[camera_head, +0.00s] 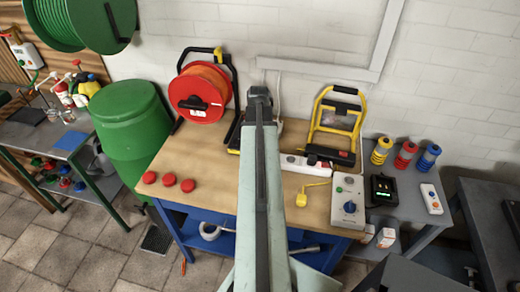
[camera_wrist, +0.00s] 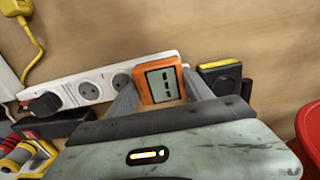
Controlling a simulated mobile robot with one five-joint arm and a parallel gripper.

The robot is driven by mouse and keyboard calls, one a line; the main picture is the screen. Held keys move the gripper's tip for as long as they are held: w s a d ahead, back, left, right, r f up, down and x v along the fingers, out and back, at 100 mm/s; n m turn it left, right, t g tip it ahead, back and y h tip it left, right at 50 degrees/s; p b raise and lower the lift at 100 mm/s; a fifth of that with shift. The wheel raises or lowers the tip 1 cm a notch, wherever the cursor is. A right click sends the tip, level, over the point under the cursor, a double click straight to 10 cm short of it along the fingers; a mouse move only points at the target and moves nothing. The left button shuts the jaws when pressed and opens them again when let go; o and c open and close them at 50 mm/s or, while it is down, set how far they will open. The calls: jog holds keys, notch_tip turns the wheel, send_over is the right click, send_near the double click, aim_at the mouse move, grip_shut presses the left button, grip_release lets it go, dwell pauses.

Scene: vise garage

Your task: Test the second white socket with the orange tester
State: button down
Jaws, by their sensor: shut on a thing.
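The orange tester (camera_wrist: 163,80), with a grey display showing dark marks, is between the two fingers of my gripper (camera_wrist: 162,92) in the wrist view. My gripper is shut on it. The white socket strip (camera_wrist: 180,66) lies behind it on the bench. A black plug (camera_wrist: 44,104) sits at the strip's left end, and open round sockets (camera_wrist: 89,91) show between it and my left finger. The tester covers part of the strip's right end; I cannot tell whether it touches a socket. In the head view my arm hides the gripper and tester, while part of the strip (camera_head: 292,162) shows.
A black block with a yellow top (camera_wrist: 220,75) stands close right of my right finger. A yellow plug (camera_head: 302,200) with cord lies on the wooden bench (camera_head: 220,165). A yellow work lamp (camera_head: 338,112), orange cable reel (camera_head: 201,92) and red caps (camera_head: 168,179) surround the area.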

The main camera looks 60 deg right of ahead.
jog(key=shift+r+p, duration=2.95)
jog(key=shift+r, duration=0.1)
jog(key=shift+f+b, duration=0.95)
jog(key=shift+r, duration=0.15)
